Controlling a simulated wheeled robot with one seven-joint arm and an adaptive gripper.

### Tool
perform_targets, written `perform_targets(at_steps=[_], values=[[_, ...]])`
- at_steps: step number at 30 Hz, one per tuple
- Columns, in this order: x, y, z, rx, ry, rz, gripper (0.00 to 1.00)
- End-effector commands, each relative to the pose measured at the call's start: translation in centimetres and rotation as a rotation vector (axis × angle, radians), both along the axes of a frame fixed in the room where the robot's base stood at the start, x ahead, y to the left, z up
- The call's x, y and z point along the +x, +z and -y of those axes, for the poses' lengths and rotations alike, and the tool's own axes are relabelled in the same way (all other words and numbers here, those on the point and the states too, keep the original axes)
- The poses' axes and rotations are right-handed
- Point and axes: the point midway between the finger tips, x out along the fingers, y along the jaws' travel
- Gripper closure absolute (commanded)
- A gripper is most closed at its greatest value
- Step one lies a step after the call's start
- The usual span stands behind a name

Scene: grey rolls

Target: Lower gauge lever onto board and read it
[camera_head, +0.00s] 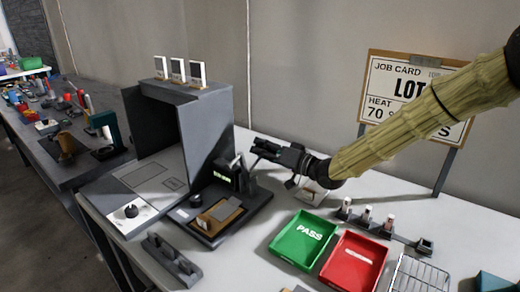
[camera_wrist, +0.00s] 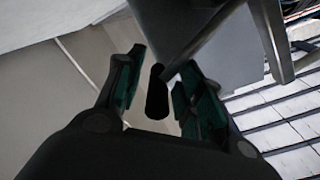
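The gauge (camera_head: 236,177) is a dark upright block with a lit green display, standing on a dark base plate. A tan board with a grey patch (camera_head: 222,210) lies on the plate in front of it. My gripper (camera_head: 256,150) is at the upper right of the gauge, close to its top. In the wrist view, my gripper (camera_wrist: 162,75) has its two green-padded fingers apart. A dark rounded bar (camera_wrist: 157,92), possibly the lever's handle, shows between them; I cannot tell whether they touch it. The lever is not clearly distinguishable in the head view.
A grey booth (camera_head: 205,130) with white cards on top stands left of the gauge. A green PASS tray (camera_head: 303,262) and a red tray (camera_head: 353,285) lie at the front right, beside a wire rack (camera_head: 417,275). A job card sign (camera_head: 388,90) stands behind my arm.

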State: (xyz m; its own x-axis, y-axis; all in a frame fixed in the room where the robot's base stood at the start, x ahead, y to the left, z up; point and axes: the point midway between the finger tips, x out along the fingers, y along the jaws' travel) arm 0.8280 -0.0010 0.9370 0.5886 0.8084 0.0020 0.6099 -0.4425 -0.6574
Motion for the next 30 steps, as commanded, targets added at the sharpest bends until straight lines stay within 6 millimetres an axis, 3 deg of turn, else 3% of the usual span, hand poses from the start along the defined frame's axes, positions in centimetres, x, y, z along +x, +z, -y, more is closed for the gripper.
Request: perform_targets(at_steps=[4,14,15,21,30], values=[[0.57,-0.15,-0.95,0.0,0.002,-0.002,0.63],[0.75,-0.07,-1.2,0.001,0.001,-0.001,0.63],[0.75,-0.07,-1.18,0.001,0.001,-0.001,0.65],[0.75,-0.1,-1.15,0.0,0.001,-0.001,1.0],[0.71,-0.17,-1.29,-0.008,0.003,0.006,1.0]])
